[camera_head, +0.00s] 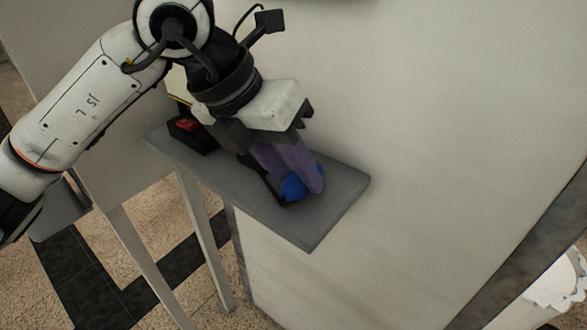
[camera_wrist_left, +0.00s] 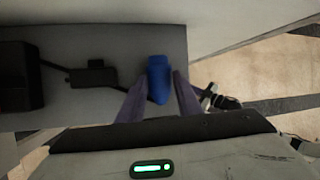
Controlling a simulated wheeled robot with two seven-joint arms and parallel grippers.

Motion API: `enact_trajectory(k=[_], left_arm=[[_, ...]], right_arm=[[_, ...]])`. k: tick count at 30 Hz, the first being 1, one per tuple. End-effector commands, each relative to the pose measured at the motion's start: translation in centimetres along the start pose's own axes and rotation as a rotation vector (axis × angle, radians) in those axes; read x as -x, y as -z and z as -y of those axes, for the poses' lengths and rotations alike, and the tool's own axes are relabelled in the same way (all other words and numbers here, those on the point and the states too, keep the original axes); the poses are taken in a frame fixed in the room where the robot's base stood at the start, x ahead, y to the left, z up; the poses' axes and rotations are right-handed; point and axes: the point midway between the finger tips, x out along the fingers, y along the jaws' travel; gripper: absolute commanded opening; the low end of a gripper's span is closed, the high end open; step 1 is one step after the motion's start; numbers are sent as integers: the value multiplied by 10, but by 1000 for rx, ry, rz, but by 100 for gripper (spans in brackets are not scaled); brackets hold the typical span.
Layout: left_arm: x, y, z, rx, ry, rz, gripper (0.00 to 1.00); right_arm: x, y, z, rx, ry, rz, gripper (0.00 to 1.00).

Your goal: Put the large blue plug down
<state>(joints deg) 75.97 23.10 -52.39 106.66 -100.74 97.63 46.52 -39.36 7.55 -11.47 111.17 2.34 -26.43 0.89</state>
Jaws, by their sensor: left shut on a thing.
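The large blue plug (camera_head: 293,188) is between the purple fingers of my left gripper (camera_head: 307,190), low over the grey shelf. My left gripper is shut on it. In the left wrist view the blue plug (camera_wrist_left: 159,78) lies between the two fingertips (camera_wrist_left: 160,88), over the grey shelf surface. I cannot tell whether the plug touches the shelf. My right gripper is not in view.
The narrow grey shelf (camera_head: 322,222) is fixed against a pale wall (camera_head: 430,130). A black box with a red part (camera_head: 188,124) stands at its far left end. In the left wrist view a black cable with a small inline block (camera_wrist_left: 95,76) lies beside the plug.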

Motion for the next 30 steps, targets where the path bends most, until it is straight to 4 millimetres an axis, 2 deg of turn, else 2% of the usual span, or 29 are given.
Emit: enact_trajectory(k=[11,12,15,26,30], left_arm=[[-6,2,-2,0,0,2,3],[-4,2,-1,0,0,2,37],[-4,2,-1,0,0,1,50],[-4,2,-2,2,-3,-1,50],[2,0,-2,3,-4,0,50]], right_arm=[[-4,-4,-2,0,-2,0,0],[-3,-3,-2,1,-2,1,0],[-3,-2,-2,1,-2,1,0],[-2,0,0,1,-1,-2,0],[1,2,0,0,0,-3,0]])
